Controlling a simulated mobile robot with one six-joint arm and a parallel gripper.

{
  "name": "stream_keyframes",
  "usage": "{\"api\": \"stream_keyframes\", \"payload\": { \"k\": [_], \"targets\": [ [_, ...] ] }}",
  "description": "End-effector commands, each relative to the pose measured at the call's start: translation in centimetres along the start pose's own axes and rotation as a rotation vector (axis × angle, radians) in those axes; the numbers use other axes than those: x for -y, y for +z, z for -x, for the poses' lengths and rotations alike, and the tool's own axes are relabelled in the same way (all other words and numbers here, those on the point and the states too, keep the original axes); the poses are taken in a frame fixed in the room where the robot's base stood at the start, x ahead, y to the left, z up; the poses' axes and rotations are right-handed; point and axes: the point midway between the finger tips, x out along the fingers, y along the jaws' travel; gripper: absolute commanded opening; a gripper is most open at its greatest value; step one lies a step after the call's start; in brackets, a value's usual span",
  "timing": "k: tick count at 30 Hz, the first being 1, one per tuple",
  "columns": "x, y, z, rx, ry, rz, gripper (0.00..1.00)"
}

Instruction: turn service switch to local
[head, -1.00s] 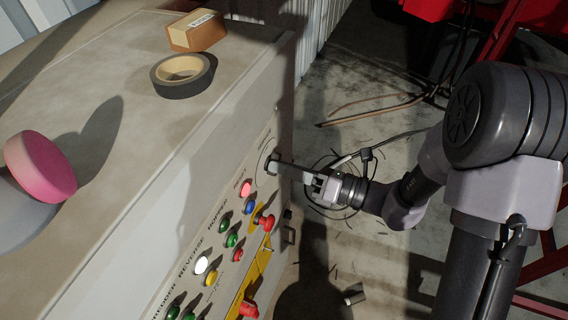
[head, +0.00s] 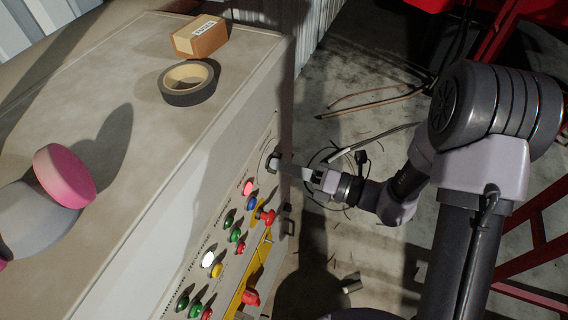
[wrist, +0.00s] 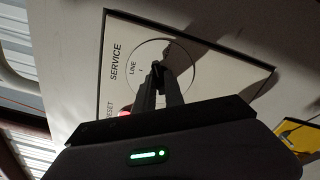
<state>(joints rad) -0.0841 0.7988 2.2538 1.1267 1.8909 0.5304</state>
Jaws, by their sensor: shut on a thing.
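The service switch (wrist: 157,68) sits on a white plate marked SERVICE (wrist: 115,62) in the wrist view, inside a thin circle. The word LINE is readable to its left; no LOCAL label can be read. My gripper (wrist: 160,88) is shut on the switch knob, its dark fingers hiding most of it. In the head view my gripper (head: 280,166) reaches from the right to the upper end of the control panel (head: 233,222). The switch's pointing direction is hard to tell.
Below the switch are a lit red lamp (head: 247,188), a red knob (head: 266,216) on yellow and several coloured buttons. Cables lie on the floor.

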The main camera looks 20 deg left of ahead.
Motion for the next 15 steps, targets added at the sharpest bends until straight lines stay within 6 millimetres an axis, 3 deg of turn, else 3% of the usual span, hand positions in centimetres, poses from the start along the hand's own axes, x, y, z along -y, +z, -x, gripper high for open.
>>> {"api": "stream_keyframes", "payload": {
  "k": [15],
  "targets": [
    [-0.24, 0.13, 0.0, 0.0, 0.0, -0.188, 0.0]
  ]
}}
